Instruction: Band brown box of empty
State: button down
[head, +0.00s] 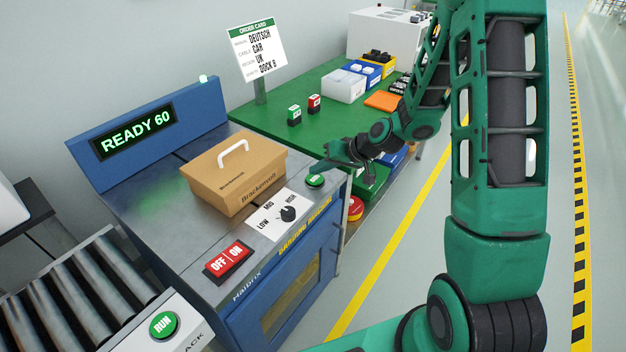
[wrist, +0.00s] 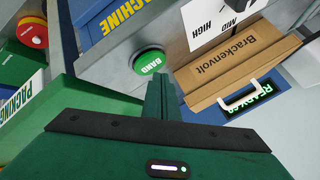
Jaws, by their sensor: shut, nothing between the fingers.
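The brown box (head: 236,172) sits on the metal top of the banding machine (head: 180,215), closed, with a white handle (head: 233,149) and "Brackenvolt" on its side. It also shows in the wrist view (wrist: 232,62). The green BAND button (head: 315,180) is at the machine's right front corner; in the wrist view the button (wrist: 150,62) lies just beyond my fingertips. My gripper (head: 325,163) is shut and empty beside the button, and I cannot tell if it touches. The display (head: 135,132) reads "READY 60". I see no band around the box.
A red stop button (head: 355,208) is lower right. A green table (head: 330,120) with bins stands behind; a roller conveyor (head: 85,295) is at left.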

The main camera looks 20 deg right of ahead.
aim_at(319, 180)
jog(key=shift+f, duration=0.2)
jog(key=shift+f, duration=0.15)
dwell(0.3)
jog(key=shift+f, duration=0.55)
dwell(1.0)
jog(key=shift+r, duration=0.95)
jog(key=shift+r, duration=2.5)
